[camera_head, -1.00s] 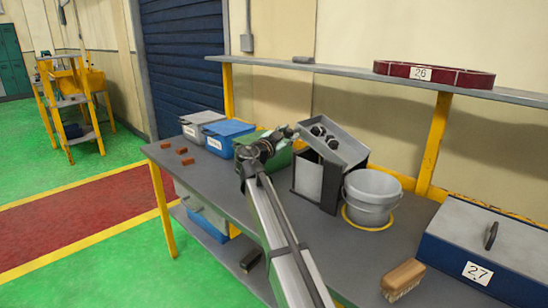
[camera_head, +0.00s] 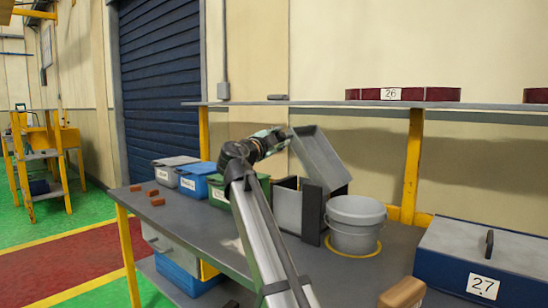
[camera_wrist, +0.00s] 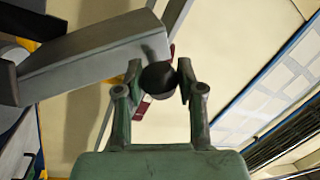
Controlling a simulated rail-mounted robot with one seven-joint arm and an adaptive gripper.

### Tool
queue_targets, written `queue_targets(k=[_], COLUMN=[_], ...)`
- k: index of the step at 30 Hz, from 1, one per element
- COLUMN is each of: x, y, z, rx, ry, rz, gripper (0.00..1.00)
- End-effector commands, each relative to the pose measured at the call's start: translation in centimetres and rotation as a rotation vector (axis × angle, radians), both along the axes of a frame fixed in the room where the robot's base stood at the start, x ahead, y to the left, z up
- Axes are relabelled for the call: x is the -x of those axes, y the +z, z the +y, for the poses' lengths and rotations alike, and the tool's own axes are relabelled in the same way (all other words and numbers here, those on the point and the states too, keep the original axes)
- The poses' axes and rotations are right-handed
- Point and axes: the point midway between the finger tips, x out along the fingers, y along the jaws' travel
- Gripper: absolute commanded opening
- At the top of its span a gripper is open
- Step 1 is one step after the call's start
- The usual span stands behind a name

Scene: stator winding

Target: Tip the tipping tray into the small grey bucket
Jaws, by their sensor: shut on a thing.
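The grey tipping tray (camera_head: 320,158) is tilted steeply on its stand (camera_head: 300,207), with its low end at the right, above and beside the bucket. The small grey bucket (camera_head: 355,226) stands upright in a yellow ring on the bench; its inside is hidden. My gripper (camera_head: 284,136) is at the tray's raised left end. In the wrist view my gripper (camera_wrist: 160,72) is shut on a dark round knob (camera_wrist: 158,78) by the grey tray (camera_wrist: 95,58). I cannot see any contents in the tray.
Grey, blue (camera_head: 205,182) and green lidded boxes stand left of the stand. Several small brown blocks (camera_head: 152,193) lie at the bench's left end. A blue box marked 27 (camera_head: 470,265) and a brown block (camera_head: 402,293) are at the right. A shelf (camera_head: 330,104) runs above.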

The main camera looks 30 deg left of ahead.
Motion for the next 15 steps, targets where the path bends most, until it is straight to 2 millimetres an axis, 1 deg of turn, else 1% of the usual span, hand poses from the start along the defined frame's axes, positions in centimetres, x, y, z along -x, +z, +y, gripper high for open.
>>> queue_targets(k=[6, 15], x=[0.2, 0.5], y=[0.7, 1.5], z=[-1.4, -2.5], rx=[-0.081, -0.141], ry=[-0.001, -0.001], rz=[-0.021, -0.035], gripper=[0.00, 0.00])
